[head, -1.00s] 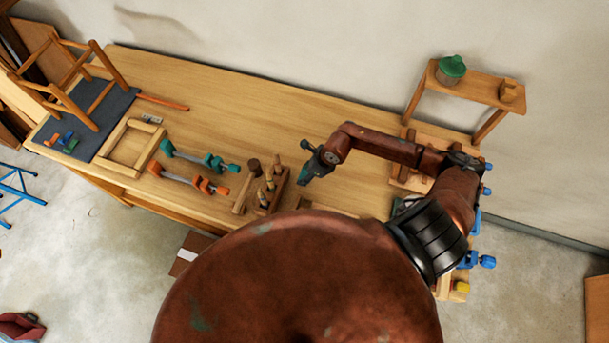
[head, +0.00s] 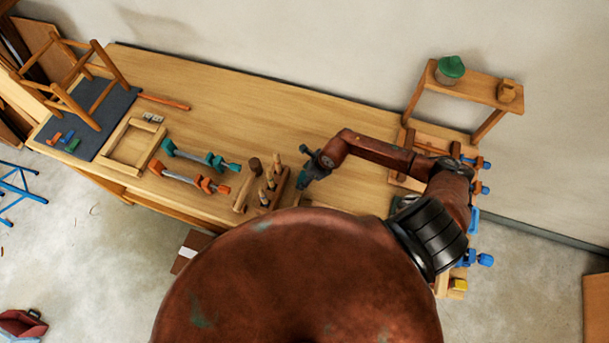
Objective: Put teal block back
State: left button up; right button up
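Small blocks lie on the dark mat (head: 113,113) at the table's left end: an orange one (head: 54,138), a blue one (head: 66,137) and a green-teal one (head: 72,145). My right gripper (head: 304,181) points down over the middle of the table, just right of the wooden rack of tools. It looks small and dark with a teal tint at its tip; I cannot tell whether that is a block or its fingers, nor whether it is shut. My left gripper is not in view.
A wooden stool (head: 80,85) stands on the mat, beside a wooden frame (head: 120,165). Teal clamps (head: 200,157) and orange clamps (head: 190,180) lie left of the tool rack (head: 277,189). A small shelf (head: 470,85) holds a green-lidded pot (head: 450,70). The table's back middle is clear.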

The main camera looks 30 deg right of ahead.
jog(key=shift+r, duration=0.25)
jog(key=b+v, duration=0.2)
jog(key=v, duration=0.9)
jog(key=shift+r, duration=0.35)
jog(key=shift+d, duration=0.1)
jog(key=shift+s, duration=0.15)
